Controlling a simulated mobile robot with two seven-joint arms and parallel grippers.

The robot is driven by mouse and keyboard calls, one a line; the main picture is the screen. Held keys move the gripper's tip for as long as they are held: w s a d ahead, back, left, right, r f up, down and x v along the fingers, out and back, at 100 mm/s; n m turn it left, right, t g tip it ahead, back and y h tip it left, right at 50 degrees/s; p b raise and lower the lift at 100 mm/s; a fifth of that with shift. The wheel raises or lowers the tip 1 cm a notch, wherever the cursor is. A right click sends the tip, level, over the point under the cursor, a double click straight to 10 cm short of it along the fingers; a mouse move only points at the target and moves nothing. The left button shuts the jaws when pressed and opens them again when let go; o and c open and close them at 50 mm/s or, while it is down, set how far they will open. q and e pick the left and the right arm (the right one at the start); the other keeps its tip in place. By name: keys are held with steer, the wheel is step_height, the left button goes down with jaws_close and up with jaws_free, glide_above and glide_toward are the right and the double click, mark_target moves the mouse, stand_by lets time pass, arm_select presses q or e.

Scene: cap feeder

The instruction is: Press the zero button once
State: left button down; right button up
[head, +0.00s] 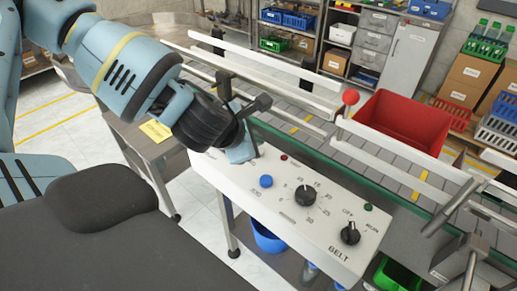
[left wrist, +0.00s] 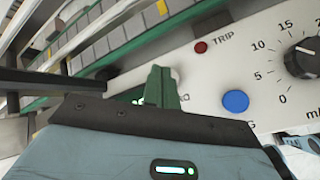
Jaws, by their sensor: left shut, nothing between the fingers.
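My left gripper (head: 241,152) is shut and empty, its fingers over the far left end of the white control panel (head: 325,238). In the left wrist view its green fingertips (left wrist: 161,86) stand in front of the panel, beside a label of which only "RO" shows. A pale round shape (left wrist: 177,76), perhaps the zero button, peeks out at the right of the fingers and is mostly hidden by them. I cannot tell whether the fingertips touch it. My right gripper is out of view.
Near the fingers are a blue button (head: 266,181), a red TRIP lamp (left wrist: 200,47) and a black dial (head: 305,196). Farther right is the BELT switch (head: 350,233). The conveyor with its rails (head: 260,65) and a red bin (head: 402,122) lie behind the panel.

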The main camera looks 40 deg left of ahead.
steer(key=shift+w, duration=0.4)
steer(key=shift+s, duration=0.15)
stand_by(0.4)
arm_select(q)
steer(key=shift+f+b, duration=0.3)
steer(key=shift+f, duration=0.2)
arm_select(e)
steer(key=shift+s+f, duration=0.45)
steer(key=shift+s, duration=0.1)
arm_select(q)
steer(key=shift+f, duration=0.15)
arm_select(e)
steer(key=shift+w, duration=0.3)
arm_select(q)
steer(key=shift+f, duration=0.1)
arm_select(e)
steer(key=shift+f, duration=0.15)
arm_select(q)
steer(key=shift+f, duration=0.15)
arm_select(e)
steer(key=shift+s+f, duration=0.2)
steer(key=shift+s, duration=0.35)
arm_select(q)
steer(key=shift+r, duration=0.8)
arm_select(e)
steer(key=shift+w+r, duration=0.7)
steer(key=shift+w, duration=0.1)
